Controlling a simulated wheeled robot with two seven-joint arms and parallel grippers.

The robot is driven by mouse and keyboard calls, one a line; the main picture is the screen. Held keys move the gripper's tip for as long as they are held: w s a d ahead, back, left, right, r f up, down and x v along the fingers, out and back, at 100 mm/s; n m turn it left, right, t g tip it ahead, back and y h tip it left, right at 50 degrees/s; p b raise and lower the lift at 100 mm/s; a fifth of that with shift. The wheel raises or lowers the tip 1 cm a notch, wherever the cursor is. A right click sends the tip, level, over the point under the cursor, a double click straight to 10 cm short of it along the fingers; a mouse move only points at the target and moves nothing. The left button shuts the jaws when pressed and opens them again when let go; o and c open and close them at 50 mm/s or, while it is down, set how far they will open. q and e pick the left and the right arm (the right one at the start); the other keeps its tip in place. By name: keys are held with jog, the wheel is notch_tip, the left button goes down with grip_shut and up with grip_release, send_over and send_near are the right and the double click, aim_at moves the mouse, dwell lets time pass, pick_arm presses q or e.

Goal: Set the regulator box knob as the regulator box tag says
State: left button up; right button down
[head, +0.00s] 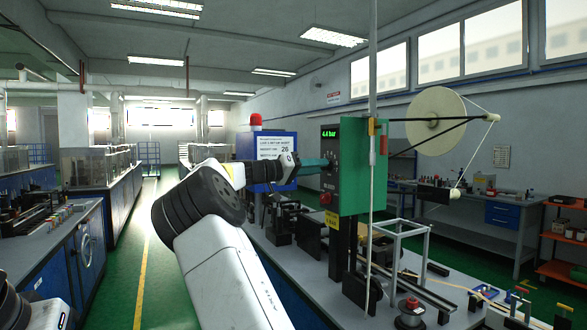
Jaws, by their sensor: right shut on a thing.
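The regulator box (329,180) is a dark upright panel on the green plate (349,190) of the machine. Its green display (330,134) reads 4-point-something bar; the last digit is hard to tell. A red button (326,198) shows below. A yellow tag (332,220) hangs under the box on the black post; its writing is too small to read. My left gripper is out of view.
A pale reel (436,117) on a dark arm stands right of the green plate. A blue-framed sign (275,152) and red beacon (256,121) stand behind my wrist. A white frame (398,232) and a small spool (410,312) occupy the bench.

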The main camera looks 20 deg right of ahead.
jog(key=m, duration=0.9)
jog(key=shift+w, duration=0.1)
jog(key=shift+m, duration=0.4)
jog(key=c, duration=1.1)
grip_release()
jog(key=a, duration=0.8)
